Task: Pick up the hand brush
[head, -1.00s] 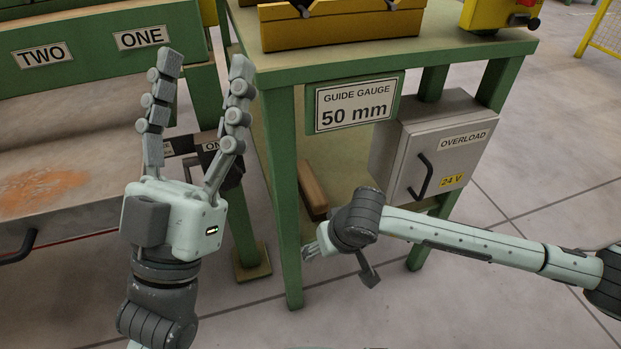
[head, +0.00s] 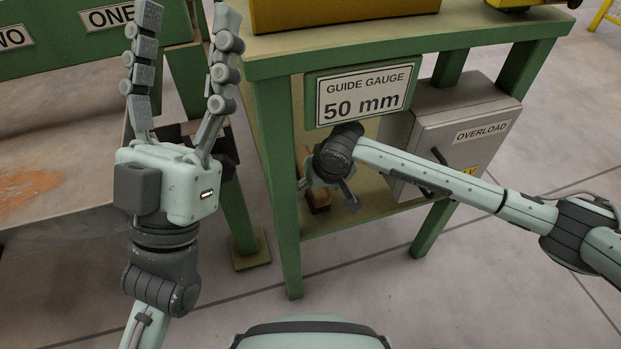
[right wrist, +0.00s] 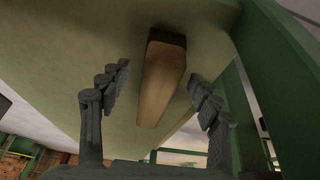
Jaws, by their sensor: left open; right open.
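The hand brush shows as a brown wooden length on the table's lower shelf, partly hidden behind my right gripper in the head view (head: 320,203). In the right wrist view the brush (right wrist: 162,85) lies lengthwise between the two spread fingers, with a darker far end; its bristles cannot be made out. My right gripper (head: 326,190) is open under the tabletop, near the brush; no finger is seen closed on it. My left gripper (head: 188,18) is open and empty, fingers pointing up, left of the table.
The green table (head: 400,52) has its top above my right gripper, and a front leg (head: 280,200) stands just left of it. A "GUIDE GAUGE 50 mm" sign (head: 362,95) hangs above. A grey overload box (head: 470,125) sits at the right, behind my right forearm.

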